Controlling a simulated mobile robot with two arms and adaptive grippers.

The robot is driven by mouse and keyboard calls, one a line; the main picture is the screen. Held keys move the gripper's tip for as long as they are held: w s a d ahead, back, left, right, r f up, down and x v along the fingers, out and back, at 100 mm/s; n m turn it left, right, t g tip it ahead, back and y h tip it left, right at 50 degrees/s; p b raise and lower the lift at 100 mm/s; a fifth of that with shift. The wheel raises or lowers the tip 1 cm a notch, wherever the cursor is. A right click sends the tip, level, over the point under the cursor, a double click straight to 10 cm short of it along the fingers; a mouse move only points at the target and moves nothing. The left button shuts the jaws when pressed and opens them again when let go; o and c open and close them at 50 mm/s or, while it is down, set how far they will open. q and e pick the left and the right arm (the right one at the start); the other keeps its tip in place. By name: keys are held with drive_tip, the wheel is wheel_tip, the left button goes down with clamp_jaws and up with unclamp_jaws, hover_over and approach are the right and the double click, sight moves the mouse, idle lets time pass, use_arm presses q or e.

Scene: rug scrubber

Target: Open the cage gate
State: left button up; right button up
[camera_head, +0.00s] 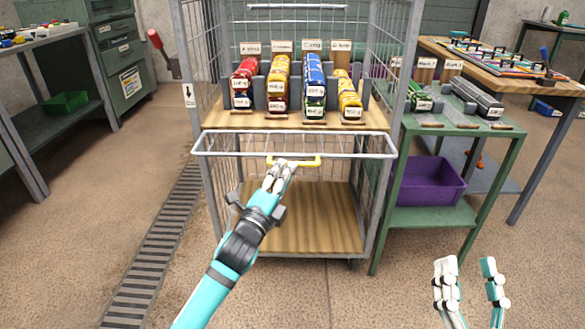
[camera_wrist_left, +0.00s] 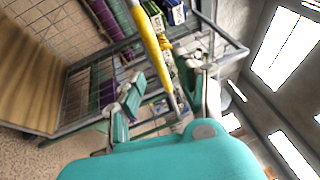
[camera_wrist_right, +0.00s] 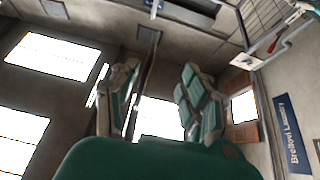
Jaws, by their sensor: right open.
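The cage gate (camera_head: 232,174) is a wire panel across the lower front of a grey wire cage trolley (camera_head: 187,60). Its pale top rail carries a yellow handle (camera_head: 318,161). My left gripper (camera_head: 280,176) is at the left part of this handle. In the left wrist view the yellow handle (camera_wrist_left: 151,48) runs between the left gripper's fingers (camera_wrist_left: 165,92), which are apart. I cannot tell whether they touch it. My right gripper (camera_head: 472,280) is open and empty at the lower right, away from the cage; its spread fingers also show in the right wrist view (camera_wrist_right: 160,95).
A green table (camera_head: 445,216) with a purple bin (camera_head: 432,182) stands close to the cage's right side. A floor grate (camera_head: 150,255) lies at left. The floor in front is clear.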

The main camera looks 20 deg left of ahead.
sight(294, 147)
use_arm(q)
drive_tip(key=shift+b+x, duration=0.4)
drive_tip(key=shift+x, duration=1.9)
use_arm(e)
drive_tip(key=shift+s+d+r+t+y, duration=0.1)
drive_tip(key=shift+s+r+t+y, duration=0.2)
drive_tip(key=shift+s+r+t, duration=0.55)
drive_tip(key=shift+s+d+r+t+y, duration=0.1)
drive_tip(key=shift+s+r+t+y, duration=0.2)
drive_tip(key=shift+s+r+t, duration=0.45)
drive_tip(key=shift+w+r, duration=0.15)
use_arm(q)
clamp_jaws()
drive_tip(key=shift+f, duration=0.1)
